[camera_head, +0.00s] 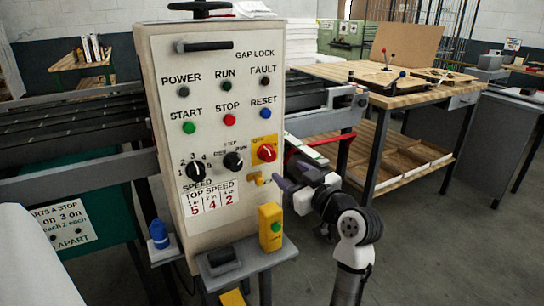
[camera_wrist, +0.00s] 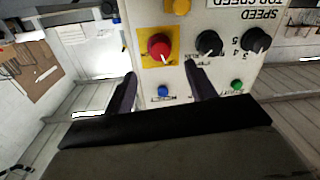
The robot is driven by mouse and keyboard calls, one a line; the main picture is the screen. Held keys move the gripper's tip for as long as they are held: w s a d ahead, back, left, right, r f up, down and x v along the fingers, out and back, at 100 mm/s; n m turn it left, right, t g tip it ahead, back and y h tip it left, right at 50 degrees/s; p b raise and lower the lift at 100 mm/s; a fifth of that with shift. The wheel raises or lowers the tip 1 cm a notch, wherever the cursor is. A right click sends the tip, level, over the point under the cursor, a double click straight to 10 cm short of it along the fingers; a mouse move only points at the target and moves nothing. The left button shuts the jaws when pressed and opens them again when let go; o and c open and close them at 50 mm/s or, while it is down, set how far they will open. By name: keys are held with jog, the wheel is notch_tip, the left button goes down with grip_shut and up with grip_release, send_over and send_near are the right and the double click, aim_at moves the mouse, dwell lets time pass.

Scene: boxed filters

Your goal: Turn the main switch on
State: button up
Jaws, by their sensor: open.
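The red rotary switch (camera_head: 266,152) sits on a yellow plate at the right side of the cream control panel (camera_head: 215,70). Its pale pointer mark runs at a slant. In the wrist view, where the panel appears upside down, the red switch (camera_wrist: 159,47) lies beyond the fingertips, roughly between them sideways. My gripper (camera_head: 281,183) is in front of the panel's lower right side, below the switch in the head view. In the wrist view my gripper (camera_wrist: 157,78) has its fingers apart with nothing between them. I see no contact with the switch.
Black selector knobs (camera_head: 195,171) (camera_head: 233,161) sit left of the switch, with buttons and lamps above. A yellow tab (camera_head: 259,179) is just below it. A yellow box with a green button (camera_head: 271,228) stands on the ledge. A wooden workbench (camera_head: 400,90) stands right.

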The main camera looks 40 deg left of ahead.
aim_at(271, 157)
jog(key=p+x, duration=0.1)
jog(key=x, duration=0.8)
jog(key=shift+w+p, duration=0.15)
jog(key=shift+p, duration=0.25)
jog(key=c, duration=1)
